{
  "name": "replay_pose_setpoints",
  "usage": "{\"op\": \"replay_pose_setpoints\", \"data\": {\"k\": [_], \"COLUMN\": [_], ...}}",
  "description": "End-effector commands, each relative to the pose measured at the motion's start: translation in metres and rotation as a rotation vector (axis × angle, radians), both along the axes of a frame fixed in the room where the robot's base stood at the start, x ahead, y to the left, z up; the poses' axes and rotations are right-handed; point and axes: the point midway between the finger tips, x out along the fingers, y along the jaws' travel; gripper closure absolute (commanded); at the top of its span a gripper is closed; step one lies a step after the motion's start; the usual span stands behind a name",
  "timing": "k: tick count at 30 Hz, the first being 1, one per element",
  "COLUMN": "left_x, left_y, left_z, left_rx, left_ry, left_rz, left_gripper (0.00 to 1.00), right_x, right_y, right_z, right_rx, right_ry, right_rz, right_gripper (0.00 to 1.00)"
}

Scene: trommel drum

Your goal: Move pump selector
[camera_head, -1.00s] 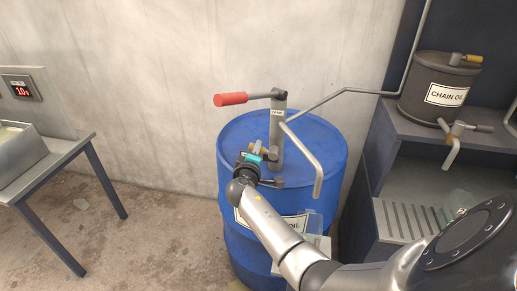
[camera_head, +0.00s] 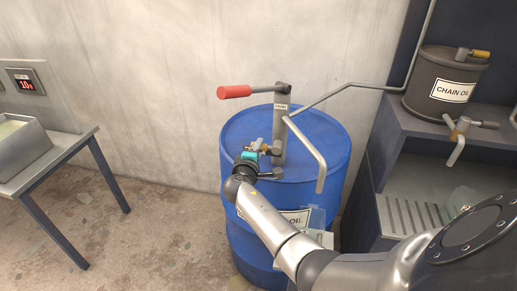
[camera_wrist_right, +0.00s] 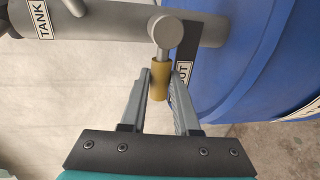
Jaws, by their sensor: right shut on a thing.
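The pump selector's yellow handle (camera_wrist_right: 159,82) hangs from a round grey pivot (camera_wrist_right: 165,31) on the pump's grey pipe. My right gripper (camera_wrist_right: 162,78) is shut on this handle, with one finger on each side. The handle lies beside the OUT label (camera_wrist_right: 182,85); the TANK label (camera_wrist_right: 40,20) is farther left on the pipe. In the head view my right gripper (camera_head: 262,149) is at the pump column (camera_head: 281,130) above the drum top, and the selector there is small and partly hidden by the gripper. My left gripper is not in view.
The pump stands on a blue drum (camera_head: 330,180) with a red-gripped crank (camera_head: 235,91) and a bent spout (camera_head: 308,150). At right is a chain oil can (camera_head: 440,85) on a dark cabinet. At left is a metal table (camera_head: 60,150). A wall stands behind.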

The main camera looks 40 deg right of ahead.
Motion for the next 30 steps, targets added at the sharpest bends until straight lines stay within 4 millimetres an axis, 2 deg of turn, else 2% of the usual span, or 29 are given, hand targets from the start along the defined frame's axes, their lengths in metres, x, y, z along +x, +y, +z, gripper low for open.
{"op": "replay_pose_setpoints", "data": {"k": [2, 3, 10, 20, 26, 30], "left_x": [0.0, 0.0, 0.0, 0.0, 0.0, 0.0], "left_y": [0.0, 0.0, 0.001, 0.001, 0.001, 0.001], "left_z": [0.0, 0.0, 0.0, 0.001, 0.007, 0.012], "left_rx": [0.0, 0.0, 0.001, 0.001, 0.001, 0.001], "left_ry": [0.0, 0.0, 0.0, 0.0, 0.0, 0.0], "left_rz": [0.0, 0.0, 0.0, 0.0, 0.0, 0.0], "left_gripper": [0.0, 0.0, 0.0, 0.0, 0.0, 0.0], "right_x": [-0.001, -0.001, -0.001, -0.002, -0.017, -0.033], "right_y": [0.0, 0.0, 0.0, 0.002, 0.019, 0.038], "right_z": [-0.003, -0.003, -0.002, 0.0, 0.004, 0.009], "right_rx": [-0.002, -0.002, -0.001, 0.0, 0.001, 0.003], "right_ry": [0.009, 0.008, 0.005, 0.003, 0.003, 0.002], "right_rz": [-0.001, -0.002, -0.001, 0.0, 0.001, 0.001], "right_gripper": [1.0, 0.66, 0.41, 0.41, 0.41, 0.41]}}
